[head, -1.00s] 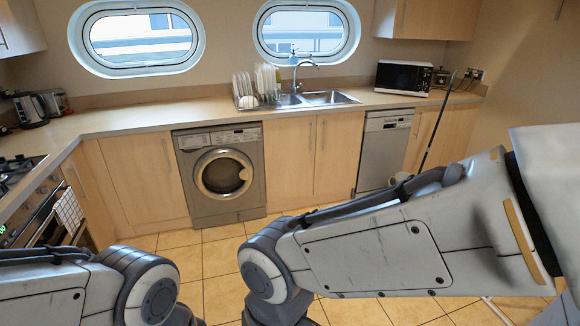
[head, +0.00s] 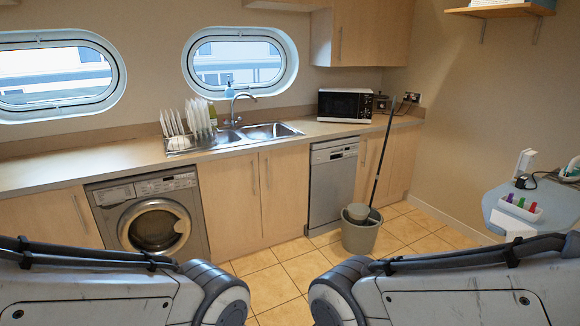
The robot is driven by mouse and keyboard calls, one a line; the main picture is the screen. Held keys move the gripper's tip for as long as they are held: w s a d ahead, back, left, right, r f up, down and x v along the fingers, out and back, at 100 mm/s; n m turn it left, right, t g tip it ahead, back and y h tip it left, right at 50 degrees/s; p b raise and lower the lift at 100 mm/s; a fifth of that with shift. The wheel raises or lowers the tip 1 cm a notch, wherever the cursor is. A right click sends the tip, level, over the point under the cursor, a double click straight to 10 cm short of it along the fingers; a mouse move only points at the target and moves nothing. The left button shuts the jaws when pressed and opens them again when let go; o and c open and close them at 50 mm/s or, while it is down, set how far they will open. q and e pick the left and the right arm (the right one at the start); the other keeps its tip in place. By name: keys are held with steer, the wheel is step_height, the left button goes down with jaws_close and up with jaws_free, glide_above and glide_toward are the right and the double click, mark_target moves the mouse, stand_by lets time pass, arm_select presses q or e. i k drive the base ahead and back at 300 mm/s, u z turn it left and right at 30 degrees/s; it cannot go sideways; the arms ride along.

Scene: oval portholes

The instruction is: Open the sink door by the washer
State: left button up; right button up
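The washer (head: 158,224) stands under the counter at the left, with a round glass door. Right beside it are two shut wooden sink doors under the sink (head: 250,132). The left sink door (head: 229,203), the one by the washer, has a vertical metal handle (head: 253,176) near its right edge. The right sink door (head: 286,197) has its handle (head: 267,171) near its left edge. Both my arms show low in the head view, well short of the doors. Neither gripper is in view.
A dishwasher (head: 331,184) stands right of the sink doors. A grey bucket (head: 361,232) with a mop (head: 383,150) stands on the floor before it. A blue-grey board (head: 545,205) juts in at the right. The tiled floor (head: 272,264) before the sink doors is clear.

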mark_target(230, 187)
steer(key=z, duration=0.55)
steer(key=i, duration=1.15)
steer(key=z, duration=0.25)
steer(key=i, duration=1.3)
steer(key=u, duration=0.95)
steer(key=i, duration=1.1)
steer(key=u, duration=0.7)
